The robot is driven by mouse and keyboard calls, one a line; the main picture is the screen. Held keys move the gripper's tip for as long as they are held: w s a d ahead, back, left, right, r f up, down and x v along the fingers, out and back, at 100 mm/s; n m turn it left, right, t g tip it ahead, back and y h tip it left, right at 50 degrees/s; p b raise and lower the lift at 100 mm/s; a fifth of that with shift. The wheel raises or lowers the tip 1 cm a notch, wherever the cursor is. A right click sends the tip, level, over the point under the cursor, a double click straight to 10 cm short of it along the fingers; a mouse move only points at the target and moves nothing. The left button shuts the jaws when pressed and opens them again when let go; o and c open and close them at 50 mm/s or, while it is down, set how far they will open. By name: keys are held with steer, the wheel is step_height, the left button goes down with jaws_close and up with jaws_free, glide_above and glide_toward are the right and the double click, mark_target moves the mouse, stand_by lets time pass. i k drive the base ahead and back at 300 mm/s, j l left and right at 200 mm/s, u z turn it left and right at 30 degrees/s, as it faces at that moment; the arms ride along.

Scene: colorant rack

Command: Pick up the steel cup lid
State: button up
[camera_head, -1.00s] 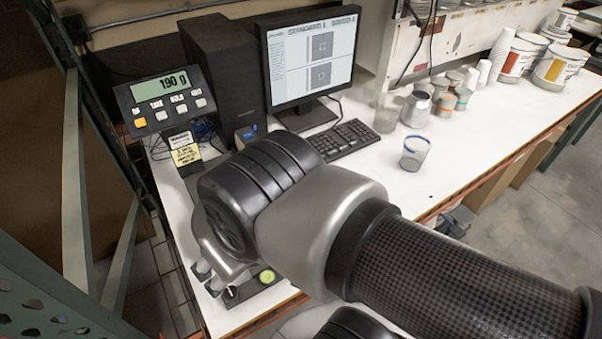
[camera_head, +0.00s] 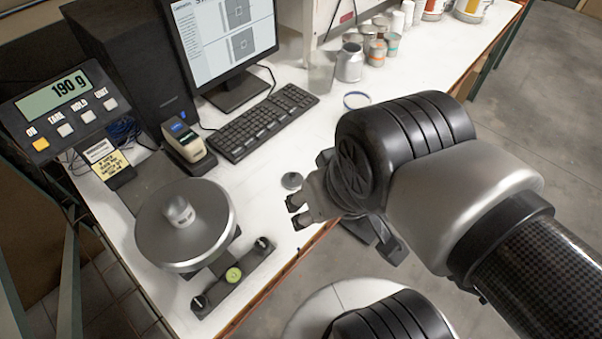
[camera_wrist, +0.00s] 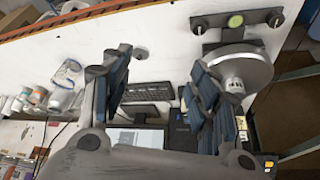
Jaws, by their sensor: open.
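The steel cup lid (camera_head: 292,180) looks like a small round grey disc on the white table, in front of the keyboard and right of the scale. In the wrist view, a small grey disc (camera_wrist: 140,53) beside the left finger appears to be this lid. My gripper (camera_head: 298,211) is open and empty, its fingertips just below the lid in the head view. Its height above the table is hard to tell. In the wrist view, the two fingers (camera_wrist: 160,72) stand wide apart. A small steel cup (camera_head: 180,212) stands on the round scale plate.
The scale (camera_head: 165,245) stands at the left, its display (camera_head: 65,110) reading 190 g. A keyboard (camera_head: 262,122) and a label device (camera_head: 188,145) lie behind. A clear cup (camera_head: 356,100), a steel can (camera_head: 349,62) and several small tins stand farther back. The table's front edge is close to my gripper.

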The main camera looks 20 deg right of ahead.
mark_target(292, 179)
steer(key=z, duration=0.1)
steer(key=k+j+u, duration=0.1)
steer(key=u, duration=0.85)
steer(key=l+z, duration=0.15)
steer(key=z, duration=0.85)
steer(key=i+l+u, duration=0.4)
